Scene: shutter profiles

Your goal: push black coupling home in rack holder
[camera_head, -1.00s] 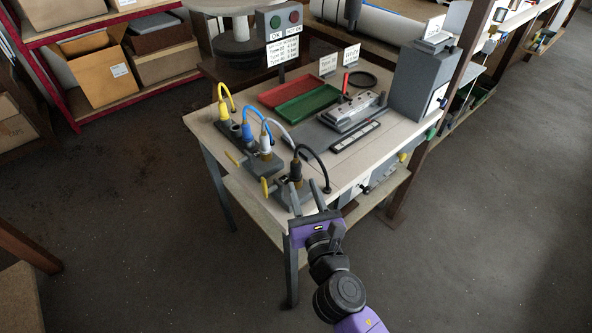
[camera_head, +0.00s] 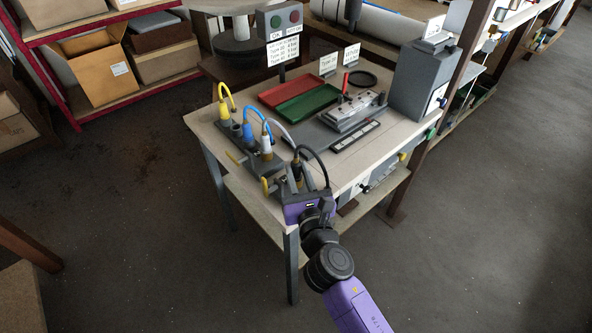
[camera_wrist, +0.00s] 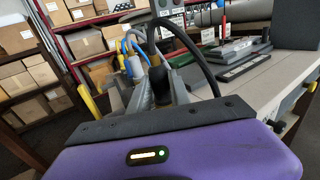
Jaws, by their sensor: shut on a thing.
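The black coupling (camera_head: 297,164) stands at the front end of the row of couplings at the table's left edge, with its black cable arching to the right. It also shows in the wrist view (camera_wrist: 181,74). My gripper (camera_head: 294,176) is at it from the front, its fingers shut around it. The rack holder (camera_head: 275,186) is a grey block with a yellow lever (camera_head: 265,186) under the coupling, partly hidden by my gripper. How deep the coupling sits in it cannot be seen.
White (camera_head: 266,148), blue (camera_head: 247,132) and yellow (camera_head: 224,109) couplings with cables stand close behind. Red (camera_head: 283,91) and green (camera_head: 309,103) trays, a grey fixture (camera_head: 354,113) and a grey box (camera_head: 418,80) are farther on the table. The front right tabletop is clear.

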